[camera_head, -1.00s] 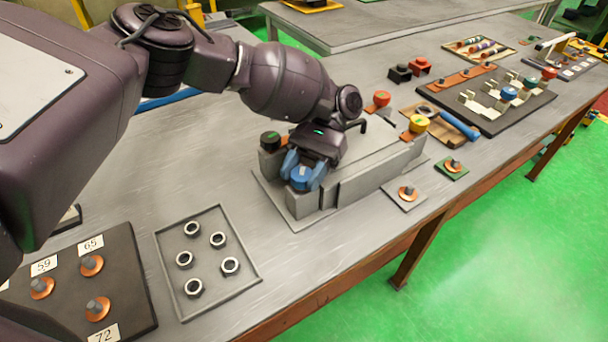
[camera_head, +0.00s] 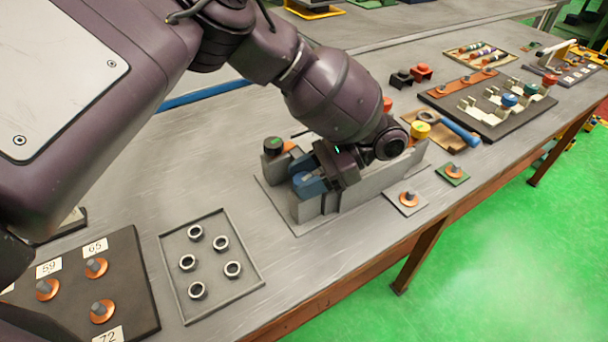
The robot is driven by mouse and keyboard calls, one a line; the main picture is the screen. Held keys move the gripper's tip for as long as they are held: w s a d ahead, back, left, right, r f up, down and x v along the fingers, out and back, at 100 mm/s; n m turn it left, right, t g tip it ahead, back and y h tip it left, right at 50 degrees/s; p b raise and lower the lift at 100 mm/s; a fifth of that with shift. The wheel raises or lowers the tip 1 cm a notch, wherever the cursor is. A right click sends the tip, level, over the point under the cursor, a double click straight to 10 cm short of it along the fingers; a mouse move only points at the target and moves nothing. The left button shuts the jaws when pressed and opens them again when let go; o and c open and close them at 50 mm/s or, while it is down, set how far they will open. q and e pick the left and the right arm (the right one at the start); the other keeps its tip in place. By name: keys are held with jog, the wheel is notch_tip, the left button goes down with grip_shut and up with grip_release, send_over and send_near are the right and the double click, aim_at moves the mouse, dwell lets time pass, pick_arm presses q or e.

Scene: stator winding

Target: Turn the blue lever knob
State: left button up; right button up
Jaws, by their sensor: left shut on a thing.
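My left gripper (camera_head: 312,184) reaches down over the left front part of the grey fixture block (camera_head: 353,193). Its blue fingers are shut on the blue lever knob (camera_head: 302,179), which is mostly hidden between them. The wrist is tilted and leans to the right of the knob. A black knob (camera_head: 273,146) stands on the back left corner of the fixture, and a yellow knob (camera_head: 420,130) stands at its right end. A red knob (camera_head: 387,103) shows partly behind my arm. My right gripper is not in view.
A tray (camera_head: 210,264) with several nuts lies left of the fixture. A dark board (camera_head: 130,290) with numbered bolts is at front left. A blue-handled tool (camera_head: 459,131) and a dark holder board (camera_head: 490,118) lie to the right. The table's front edge is close to the fixture.

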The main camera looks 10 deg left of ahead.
pick_arm(q)
jog(key=shift+r+t, duration=0.15)
jog(key=shift+t, duration=0.15)
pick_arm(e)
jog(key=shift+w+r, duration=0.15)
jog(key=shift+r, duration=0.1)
pick_arm(q)
jog(key=o, duration=0.9)
jog(key=v, duration=0.3)
jog(key=b+v, duration=0.1)
jog(key=v, duration=0.5)
jog(key=shift+d+f, duration=0.1)
jog(key=shift+f, duration=0.25)
jog(key=shift+b+v, duration=0.35)
jog(key=shift+v, duration=0.5)
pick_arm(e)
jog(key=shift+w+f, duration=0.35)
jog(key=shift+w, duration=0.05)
pick_arm(q)
jog(key=shift+r, duration=0.15)
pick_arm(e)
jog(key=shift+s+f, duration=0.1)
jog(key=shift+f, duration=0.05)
